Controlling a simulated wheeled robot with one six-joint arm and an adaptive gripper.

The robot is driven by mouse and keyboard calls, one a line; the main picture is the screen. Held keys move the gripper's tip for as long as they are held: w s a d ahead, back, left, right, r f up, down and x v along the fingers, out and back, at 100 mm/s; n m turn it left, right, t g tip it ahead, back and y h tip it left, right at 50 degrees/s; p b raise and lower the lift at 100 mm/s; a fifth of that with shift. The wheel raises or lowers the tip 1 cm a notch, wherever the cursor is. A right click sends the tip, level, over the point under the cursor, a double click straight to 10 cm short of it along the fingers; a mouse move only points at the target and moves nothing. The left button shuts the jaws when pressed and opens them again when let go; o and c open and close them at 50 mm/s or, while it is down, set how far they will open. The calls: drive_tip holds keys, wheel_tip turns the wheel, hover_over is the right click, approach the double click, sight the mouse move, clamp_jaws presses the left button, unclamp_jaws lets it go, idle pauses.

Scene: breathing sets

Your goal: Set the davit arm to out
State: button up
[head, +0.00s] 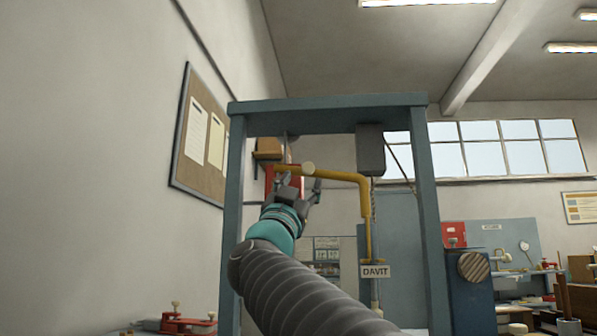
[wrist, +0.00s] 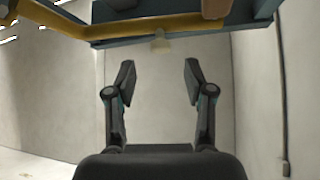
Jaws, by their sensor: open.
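The davit arm (head: 345,176) is a yellow bent bar. It rises above the DAVIT label (head: 375,271) and reaches left under the top beam of a blue-grey frame. A pale round knob (head: 308,169) sits on its level part. My gripper (head: 299,184) is open just below that part, near the knob. In the wrist view the yellow bar (wrist: 140,29) crosses the top, with the knob (wrist: 160,45) hanging ahead of my open, empty fingers (wrist: 159,75). The knob looks apart from the fingers.
The blue-grey frame (head: 330,112) surrounds the davit, with uprights left and right of my arm. A grey box (head: 370,150) hangs from its beam. A notice board (head: 202,138) is on the left wall. Benches with equipment (head: 500,260) stand at the right.

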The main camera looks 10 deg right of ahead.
sight(307, 170)
drive_tip(key=p+x, duration=0.1)
drive_tip(key=x, duration=0.5)
clamp_jaws()
